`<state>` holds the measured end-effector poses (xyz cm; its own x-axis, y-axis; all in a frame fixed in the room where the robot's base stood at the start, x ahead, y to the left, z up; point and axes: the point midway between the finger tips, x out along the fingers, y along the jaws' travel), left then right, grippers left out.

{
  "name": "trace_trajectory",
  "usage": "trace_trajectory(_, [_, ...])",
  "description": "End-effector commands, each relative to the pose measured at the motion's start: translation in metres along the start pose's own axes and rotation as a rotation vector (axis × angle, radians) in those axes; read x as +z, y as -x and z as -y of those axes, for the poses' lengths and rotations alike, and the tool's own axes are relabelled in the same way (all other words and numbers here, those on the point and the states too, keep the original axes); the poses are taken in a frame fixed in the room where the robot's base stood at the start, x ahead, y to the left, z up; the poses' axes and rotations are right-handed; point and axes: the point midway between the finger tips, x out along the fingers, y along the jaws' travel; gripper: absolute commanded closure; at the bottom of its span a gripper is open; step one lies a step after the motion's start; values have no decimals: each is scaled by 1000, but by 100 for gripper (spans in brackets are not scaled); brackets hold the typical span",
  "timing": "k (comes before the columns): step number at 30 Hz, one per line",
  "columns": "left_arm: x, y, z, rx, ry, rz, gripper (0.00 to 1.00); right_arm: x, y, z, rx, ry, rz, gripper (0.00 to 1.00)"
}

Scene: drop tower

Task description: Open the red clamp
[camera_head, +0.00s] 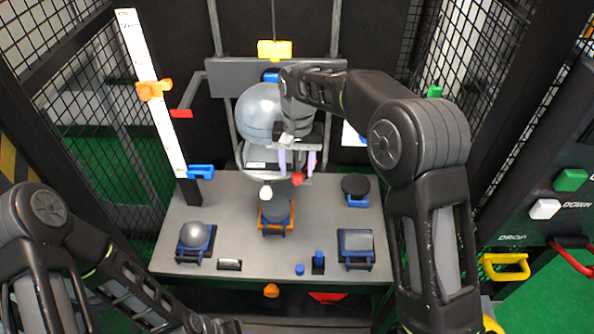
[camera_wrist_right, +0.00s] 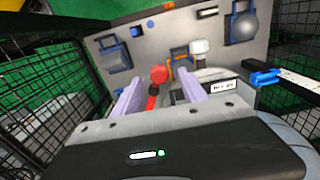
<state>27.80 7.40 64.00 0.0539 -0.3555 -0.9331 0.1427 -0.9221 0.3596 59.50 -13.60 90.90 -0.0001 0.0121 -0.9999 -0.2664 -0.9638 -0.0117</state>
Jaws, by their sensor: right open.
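The red clamp's round red knob (camera_head: 298,179) shows at the front edge of the fixture, above the back of the grey table. In the right wrist view the red knob (camera_wrist_right: 158,74) has a short red stem running down between my fingers. My right gripper (camera_head: 297,163) is open, with its two pale lavender fingers either side of the knob. The knob appears slightly beyond the fingertips, and I see no clear contact. The clamp's base is mostly hidden by the gripper. My left arm shows at the lower left, but its gripper is out of view.
A white knob (camera_head: 265,192) stands close left of the red one. A large grey dome (camera_head: 259,112) is beside my right wrist. The grey table (camera_head: 220,209) holds several blue and orange mounts. A white ruler (camera_head: 152,92) rises at left; mesh walls flank both sides.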

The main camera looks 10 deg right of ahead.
Motion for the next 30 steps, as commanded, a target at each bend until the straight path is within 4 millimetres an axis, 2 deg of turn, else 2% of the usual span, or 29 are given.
trace_trajectory(6, [0, -5, 2, 2, -1, -1, 56, -1, 37, 0, -2, 0, -3, 50])
trace_trajectory(12, [-1, -6, 2, 2, -1, -2, 56, 0, 58, 0, -1, 0, -1, 50])
trace_trajectory(30, [-1, -5, 2, 2, -2, -2, 56, 0, 60, 0, 0, 0, 1, 50])
